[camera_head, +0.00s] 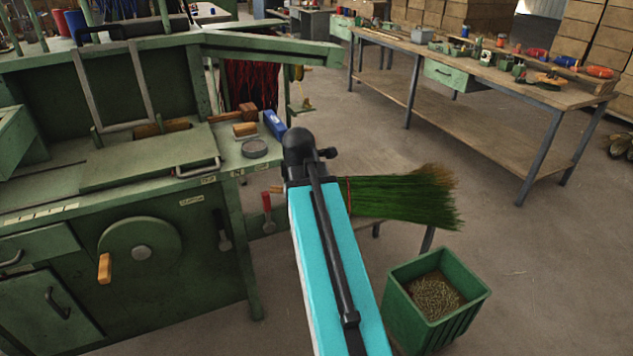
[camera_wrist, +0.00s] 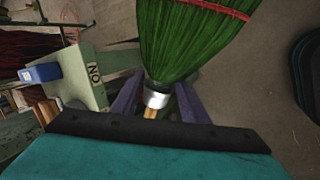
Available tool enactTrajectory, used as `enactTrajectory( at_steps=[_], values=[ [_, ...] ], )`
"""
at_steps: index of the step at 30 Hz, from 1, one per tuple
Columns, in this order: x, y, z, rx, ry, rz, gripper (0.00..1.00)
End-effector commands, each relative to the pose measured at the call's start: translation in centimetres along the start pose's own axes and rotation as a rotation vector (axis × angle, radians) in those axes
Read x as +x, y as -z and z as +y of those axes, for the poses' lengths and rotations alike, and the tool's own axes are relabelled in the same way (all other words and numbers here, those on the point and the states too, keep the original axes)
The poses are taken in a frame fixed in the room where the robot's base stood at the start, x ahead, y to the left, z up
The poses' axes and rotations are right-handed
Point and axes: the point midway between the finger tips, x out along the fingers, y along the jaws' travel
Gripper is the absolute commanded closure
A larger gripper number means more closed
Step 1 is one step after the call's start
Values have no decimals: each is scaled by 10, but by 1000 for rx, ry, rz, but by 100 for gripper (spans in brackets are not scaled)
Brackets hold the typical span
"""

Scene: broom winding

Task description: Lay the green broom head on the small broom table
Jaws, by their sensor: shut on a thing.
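The green broom head (camera_head: 400,198) shows to the right of my arm, bristles fanned to the right, with a red binding near its narrow end. In the wrist view the broom head (camera_wrist: 195,40) points up and away from my gripper (camera_wrist: 157,102). The purple fingers are shut on its narrow end, at a silver collar and short wooden stub. In the head view the fingers are hidden behind my arm. Legs of what looks like the small broom table (camera_head: 428,238) show below the bristles. Its top is hidden, so I cannot tell whether the broom touches it.
A green machine bench (camera_head: 110,240) stands close on the left, with a blue box (camera_head: 274,124) at its corner. A green bin (camera_head: 435,300) stands in front of the broom. A long workbench (camera_head: 480,90) is behind; open floor lies right.

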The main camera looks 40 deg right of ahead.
Motion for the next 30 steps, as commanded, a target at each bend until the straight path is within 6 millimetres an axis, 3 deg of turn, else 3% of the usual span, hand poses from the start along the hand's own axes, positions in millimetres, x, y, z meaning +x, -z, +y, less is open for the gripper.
enactTrajectory(
  at_steps=[1,11,30],
  values=[
    [-12,13,4,6,-1,-7,91],
    [-47,82,3,101,-2,-59,91],
    [-136,210,-11,288,-2,-164,91]
  ],
)
